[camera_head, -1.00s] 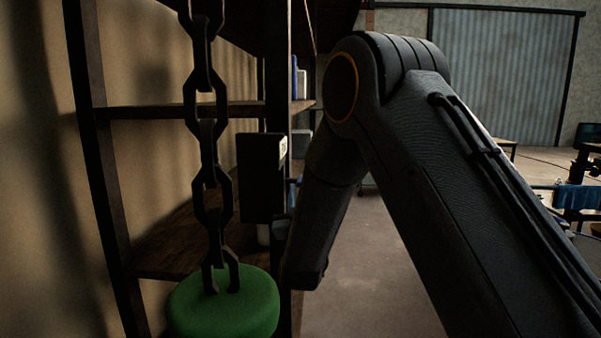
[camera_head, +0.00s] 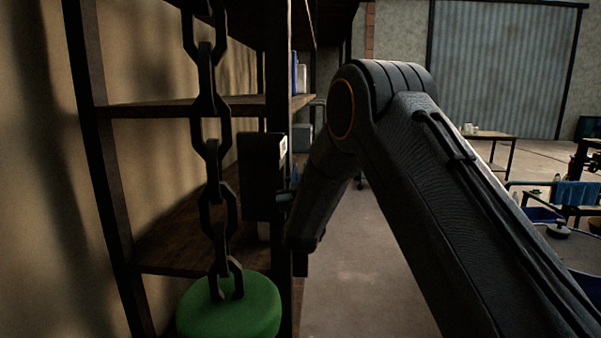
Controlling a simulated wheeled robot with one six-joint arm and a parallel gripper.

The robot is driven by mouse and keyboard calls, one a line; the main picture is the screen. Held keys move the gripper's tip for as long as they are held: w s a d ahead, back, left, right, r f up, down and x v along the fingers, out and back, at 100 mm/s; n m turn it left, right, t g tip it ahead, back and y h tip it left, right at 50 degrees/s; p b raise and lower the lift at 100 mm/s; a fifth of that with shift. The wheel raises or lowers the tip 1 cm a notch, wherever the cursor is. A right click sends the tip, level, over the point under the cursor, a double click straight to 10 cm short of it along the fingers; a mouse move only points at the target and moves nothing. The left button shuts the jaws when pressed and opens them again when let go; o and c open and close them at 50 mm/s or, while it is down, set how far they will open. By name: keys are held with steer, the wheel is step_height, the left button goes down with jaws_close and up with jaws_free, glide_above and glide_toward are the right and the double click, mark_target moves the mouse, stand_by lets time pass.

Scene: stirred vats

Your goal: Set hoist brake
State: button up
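A dark upright box (camera_head: 262,178) with a small pale label on its upper right is at the shelf's front post; it may be the hoist brake. A short dark stub (camera_head: 284,198) juts from its right side. A heavy dark chain (camera_head: 211,150) hangs left of the box, with a round green block (camera_head: 230,308) at its lower end. My arm bends down, and its end, with my gripper (camera_head: 301,262), is just right of and below the box, close to the stub. I cannot tell whether they touch. The fingers are dark and mostly hidden, so their opening does not show.
A dark shelf unit (camera_head: 185,108) stands along the left wall behind the chain. Open floor (camera_head: 360,290) lies right of it. A table (camera_head: 490,136) and a blue cloth (camera_head: 574,193) are farther back at right, before a grey corrugated door (camera_head: 497,70).

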jaws_close()
steer(key=shift+w+g+p, duration=0.1)
steer(key=shift+g+p, duration=0.8)
steer(key=shift+g, duration=0.1)
steer(key=g+p, duration=0.2)
steer(key=shift+f+g+h, duration=0.3)
steer(key=shift+f, duration=0.1)
steer(key=g+p, duration=0.2)
steer(key=p, duration=0.1)
steer(key=f+g+p, duration=0.1)
steer(key=p, duration=0.2)
steer(key=shift+f+m+g, duration=0.1)
steer(key=shift+m+g, duration=0.3)
steer(key=f+g+p, duration=0.1)
steer(key=g+p, duration=0.1)
steer(key=p, duration=0.1)
steer(key=shift+f+p, duration=0.1)
steer(key=shift+p, duration=0.25)
